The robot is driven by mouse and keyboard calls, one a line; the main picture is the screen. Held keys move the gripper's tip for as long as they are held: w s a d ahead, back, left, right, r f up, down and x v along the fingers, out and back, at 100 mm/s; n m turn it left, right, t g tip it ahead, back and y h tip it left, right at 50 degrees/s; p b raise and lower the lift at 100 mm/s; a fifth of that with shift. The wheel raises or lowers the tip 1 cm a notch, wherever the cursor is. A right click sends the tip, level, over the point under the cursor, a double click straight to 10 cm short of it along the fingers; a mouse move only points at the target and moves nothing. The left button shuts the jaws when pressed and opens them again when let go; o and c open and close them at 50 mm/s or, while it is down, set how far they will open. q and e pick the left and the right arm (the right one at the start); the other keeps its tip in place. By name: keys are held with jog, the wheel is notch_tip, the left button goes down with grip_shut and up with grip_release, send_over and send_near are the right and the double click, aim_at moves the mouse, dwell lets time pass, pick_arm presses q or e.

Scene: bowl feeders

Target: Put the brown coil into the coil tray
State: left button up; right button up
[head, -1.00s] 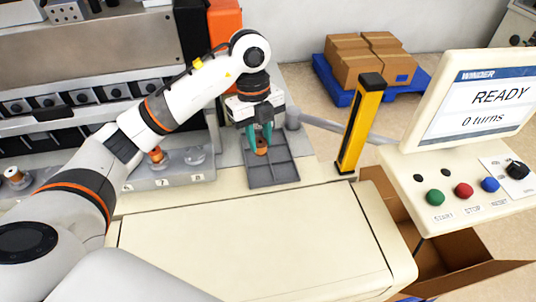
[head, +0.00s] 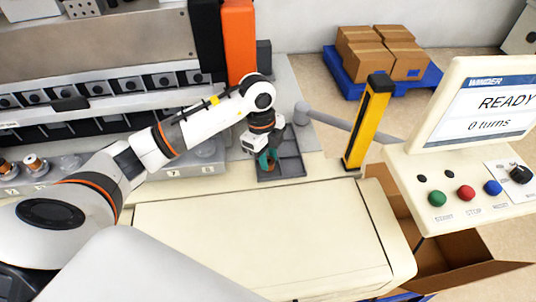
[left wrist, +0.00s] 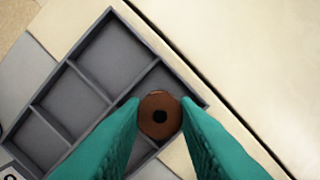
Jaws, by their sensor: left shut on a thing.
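The brown coil (left wrist: 147,107) is held between the green fingers of my left gripper (left wrist: 160,118); in the left wrist view I look down on its round end with a dark centre hole. The grey coil tray (left wrist: 115,53), divided into several square compartments, lies beneath it. The coil overlaps a corner compartment near the tray's edge; its height above the floor is hard to tell. In the head view my left gripper (head: 268,160) is over the near left part of the tray (head: 290,147), and the coil is mostly hidden. My right gripper is not in view.
A yellow post (head: 366,125) stands right of the tray. The control panel (head: 465,175) with its screen is farther right. Other coils (head: 33,164) stand on the feeder ledge at the left. The cream worktop (head: 260,235) in front is clear.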

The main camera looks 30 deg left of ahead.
pick_arm(q)
jog(key=shift+f, duration=0.35)
jog(key=o, duration=0.9)
jog(key=shift+f, duration=0.1)
jog(key=shift+o, duration=0.2)
notch_tip(320, 180, up, 12)
jog(key=a+b, duration=0.1)
jog(key=b, duration=0.2)
jog(key=shift+a, duration=0.4)
jog(key=shift+w, duration=0.1)
